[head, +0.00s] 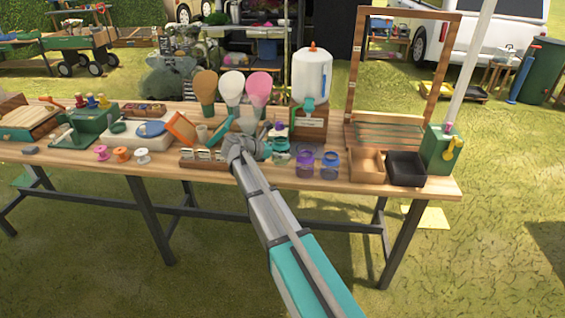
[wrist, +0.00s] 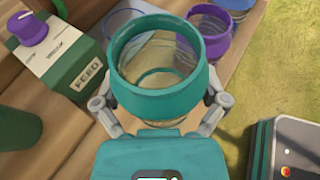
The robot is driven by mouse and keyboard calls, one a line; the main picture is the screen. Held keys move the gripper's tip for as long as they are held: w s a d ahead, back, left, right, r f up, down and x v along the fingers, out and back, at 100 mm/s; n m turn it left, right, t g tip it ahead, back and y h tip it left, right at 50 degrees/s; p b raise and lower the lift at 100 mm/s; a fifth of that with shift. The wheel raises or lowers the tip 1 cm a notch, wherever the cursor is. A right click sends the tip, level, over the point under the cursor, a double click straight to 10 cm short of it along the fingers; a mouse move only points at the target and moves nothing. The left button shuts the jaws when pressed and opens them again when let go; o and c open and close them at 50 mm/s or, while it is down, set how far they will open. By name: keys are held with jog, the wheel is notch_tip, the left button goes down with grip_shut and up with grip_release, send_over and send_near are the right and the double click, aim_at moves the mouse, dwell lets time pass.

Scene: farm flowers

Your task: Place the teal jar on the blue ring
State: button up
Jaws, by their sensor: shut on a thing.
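The teal jar (wrist: 160,85) is between my gripper's two fingers (wrist: 160,102) in the wrist view. It is clear-walled with a thick teal band and looks empty and roughly upright. In the head view, my gripper (head: 262,150) is over the table with the teal jar (head: 281,147) at its tip. A thin blue ring (wrist: 107,22) shows just past the jar, up and left, in the wrist view, partly hidden by it. I cannot make the ring out in the head view. I cannot tell whether the jar touches the surface.
A purple jar (head: 304,162) and a blue-rimmed jar (head: 330,164) stand close by on the right. A green feed box with a purple knob (wrist: 32,32) is at the left in the wrist view. A dispenser (head: 311,78) and a black tray (head: 406,168) are farther right.

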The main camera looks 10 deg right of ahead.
aim_at(281, 162)
jog(key=shift+f, duration=0.15)
notch_tip(281, 162, down, 4)
jog(key=b, duration=0.4)
jog(key=shift+f+b, duration=0.2)
jog(key=shift+b, duration=0.1)
jog(key=shift+f, duration=0.15)
jog(key=o, duration=0.9)
jog(key=shift+o, duration=0.2)
jog(key=p+v, duration=0.5)
jog(key=v, duration=0.8)
jog(key=shift+s+a+r, duration=0.2)
jog(key=shift+a+r, duration=0.05)
jog(key=shift+a, duration=0.05)
